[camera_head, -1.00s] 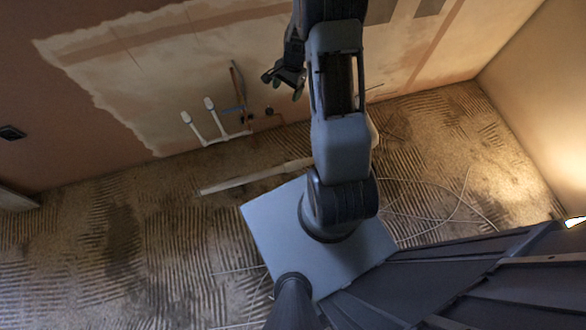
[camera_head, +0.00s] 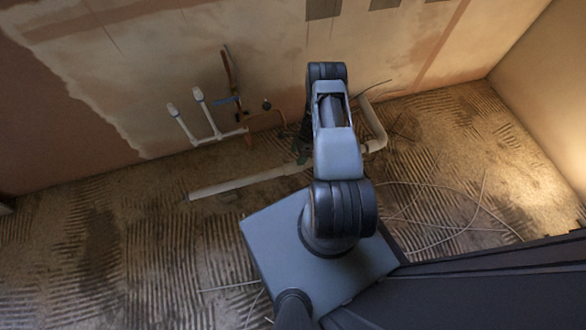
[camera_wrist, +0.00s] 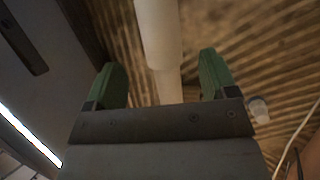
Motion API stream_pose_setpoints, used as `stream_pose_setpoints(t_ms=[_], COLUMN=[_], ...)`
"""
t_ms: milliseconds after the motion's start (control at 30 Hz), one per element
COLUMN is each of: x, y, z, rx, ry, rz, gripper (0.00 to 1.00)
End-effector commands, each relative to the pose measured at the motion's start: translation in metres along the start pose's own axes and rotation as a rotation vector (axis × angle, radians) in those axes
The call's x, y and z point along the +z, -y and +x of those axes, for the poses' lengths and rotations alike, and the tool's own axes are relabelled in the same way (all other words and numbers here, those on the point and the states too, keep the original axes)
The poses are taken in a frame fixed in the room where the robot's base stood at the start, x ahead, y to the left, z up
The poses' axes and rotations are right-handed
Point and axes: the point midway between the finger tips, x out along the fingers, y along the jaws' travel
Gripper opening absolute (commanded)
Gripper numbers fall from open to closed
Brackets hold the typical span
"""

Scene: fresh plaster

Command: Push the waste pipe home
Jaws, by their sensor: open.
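The waste pipe (camera_head: 245,182) is a pale pipe lying low across the floor in front of the wall. Its left end is free. My arm hides its middle, and to the right a pale bent pipe (camera_head: 376,130) rises by the wall. In the wrist view a wide pale pipe (camera_wrist: 158,32) ends over a narrower length (camera_wrist: 168,86), in line with it. My gripper (camera_wrist: 163,72) is open, its two green fingers on either side of the pipe with gaps visible. In the head view the gripper is mostly hidden behind my arm.
Two white-capped pipe stubs (camera_head: 190,118) and copper pipes (camera_head: 230,75) stand at the wall left of my arm. A thin loose cable (camera_head: 470,215) curls on the ridged floor at right. A small whitish fitting (camera_wrist: 259,108) lies right of my gripper. The left floor is clear.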

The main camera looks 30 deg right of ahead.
Motion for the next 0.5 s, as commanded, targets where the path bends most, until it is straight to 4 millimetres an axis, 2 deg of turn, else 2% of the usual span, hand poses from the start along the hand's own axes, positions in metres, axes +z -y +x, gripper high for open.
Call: stream_pose_setpoints(t_ms=[33, 200, 500], x=[-0.001, -0.001, 0.0], y=[0.001, 0.0, 0.0], z=[0.015, 0.045, 0.076], rx=[0.002, 0.003, 0.0], ry=[0.0, -0.001, 0.0], rz=[-0.002, -0.003, -0.003], gripper=[0.79, 0.79, 0.79])
